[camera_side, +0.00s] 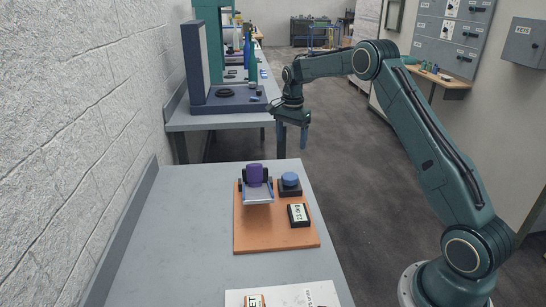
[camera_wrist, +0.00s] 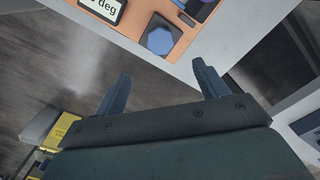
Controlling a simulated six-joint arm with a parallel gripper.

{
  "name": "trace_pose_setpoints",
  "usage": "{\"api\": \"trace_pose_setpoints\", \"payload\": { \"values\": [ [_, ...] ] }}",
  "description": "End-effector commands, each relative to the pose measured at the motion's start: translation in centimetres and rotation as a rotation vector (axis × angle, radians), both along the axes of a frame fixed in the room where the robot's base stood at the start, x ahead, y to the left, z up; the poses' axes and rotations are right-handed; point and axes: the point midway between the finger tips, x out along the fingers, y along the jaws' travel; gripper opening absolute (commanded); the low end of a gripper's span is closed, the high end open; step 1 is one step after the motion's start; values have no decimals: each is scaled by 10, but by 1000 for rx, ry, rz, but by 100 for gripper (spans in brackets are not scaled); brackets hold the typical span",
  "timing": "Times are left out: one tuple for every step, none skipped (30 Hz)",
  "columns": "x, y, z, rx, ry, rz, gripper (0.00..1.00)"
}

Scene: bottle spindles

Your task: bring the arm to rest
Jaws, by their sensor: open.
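My gripper (camera_side: 292,136) hangs from my arm, pointing down, over the floor beyond the far right corner of the near table. Its two fingers stand apart with nothing between them. The wrist view also shows the open fingers (camera_wrist: 163,85). In the side view an orange board (camera_side: 262,238) lies on the near table. It bears a purple piece (camera_side: 255,174) in a holder, a blue knob (camera_side: 290,180) on a dark base, and a small display (camera_side: 298,214). The wrist view shows the blue knob (camera_wrist: 160,41) and part of the display (camera_wrist: 104,7), apart from the fingers.
The near grey table (camera_side: 170,240) has free room left of the board. A printed sheet (camera_side: 285,296) lies at its front. A second table (camera_side: 220,122) behind carries a dark blue stand (camera_side: 196,65) and bottles (camera_side: 248,50). A wall panel (camera_side: 452,35) is at right.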

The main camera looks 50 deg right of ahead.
Motion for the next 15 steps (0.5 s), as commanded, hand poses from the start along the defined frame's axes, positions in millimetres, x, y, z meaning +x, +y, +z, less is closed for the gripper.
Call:
{"api": "trace_pose_setpoints", "payload": {
  "values": [
    [-1,3,5,-2,-5,10,73],
    [-1,4,8,-4,-8,18,73],
    [-3,7,12,-5,-11,32,73],
    [-4,10,16,-7,-15,44,73],
    [-5,13,21,-9,-20,57,73],
    [-7,17,27,-12,-25,78,73],
    [-9,21,33,-14,-30,95,73],
    [-11,25,39,-17,-35,113,73],
    [-14,30,47,-21,-42,139,73],
    [-17,35,53,-24,-48,160,73],
    [-20,40,60,-27,-55,183,73],
    [-24,46,68,-32,-64,213,73],
    [-28,51,75,-36,-69,235,73],
    [-32,56,81,-40,-76,258,73],
    [-37,62,89,-45,-84,288,73]
  ]
}}
